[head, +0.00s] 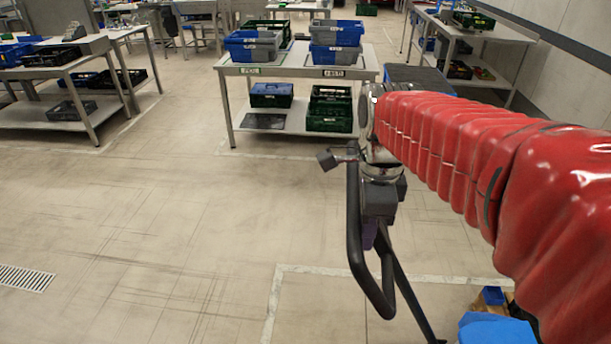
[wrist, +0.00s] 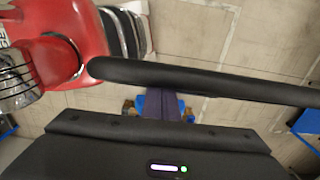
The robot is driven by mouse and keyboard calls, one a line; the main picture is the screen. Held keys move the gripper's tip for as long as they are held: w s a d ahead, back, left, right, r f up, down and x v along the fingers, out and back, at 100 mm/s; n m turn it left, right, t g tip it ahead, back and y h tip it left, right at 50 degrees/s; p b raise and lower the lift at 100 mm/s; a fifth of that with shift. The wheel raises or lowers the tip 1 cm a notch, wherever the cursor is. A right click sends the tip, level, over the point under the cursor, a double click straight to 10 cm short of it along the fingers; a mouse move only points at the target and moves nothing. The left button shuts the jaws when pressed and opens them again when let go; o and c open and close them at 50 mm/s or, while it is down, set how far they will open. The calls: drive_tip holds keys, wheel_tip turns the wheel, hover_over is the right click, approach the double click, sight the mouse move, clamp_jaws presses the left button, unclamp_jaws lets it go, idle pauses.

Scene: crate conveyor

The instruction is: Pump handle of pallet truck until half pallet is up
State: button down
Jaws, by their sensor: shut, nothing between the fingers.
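The pallet truck's handle is a black bent bar (head: 354,225) in the head view, with a thin dark shaft running down to the bottom edge. My gripper (head: 369,236) points down beside the handle, its dark purple fingers shut and empty. Whether the fingers touch the bar I cannot tell. A blue part (head: 497,331), perhaps of the truck, shows at the bottom right, with wood beside it. The half pallet is not clearly visible.
A table (head: 296,71) with blue and green crates stands ahead. Shelves with crates stand at the left (head: 55,125) and right (head: 478,28). The floor at left and centre is clear, with a drain grate (head: 25,278) at the left.

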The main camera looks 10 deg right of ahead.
drive_tip(key=w+a+f, duration=0.1)
drive_tip(key=a+f, duration=0.2)
drive_tip(key=a, duration=0.2)
drive_tip(key=shift+w+a, duration=0.25)
drive_tip(key=shift+w, duration=0.1)
idle(0.3)
drive_tip(key=s+d+r, duration=0.4)
drive_tip(key=s+d, duration=0.1)
drive_tip(key=d, duration=1.1)
drive_tip(key=s+d+r, duration=0.4)
drive_tip(key=d+r, duration=0.1)
drive_tip(key=d, duration=1)
drive_tip(key=s+d+r, duration=0.4)
drive_tip(key=s+d, duration=0.1)
drive_tip(key=d, duration=1.1)
wheel_tip(320, 180, up, 13)
drive_tip(key=shift+a, duration=0.2)
drive_tip(key=shift+w+f, duration=0.15)
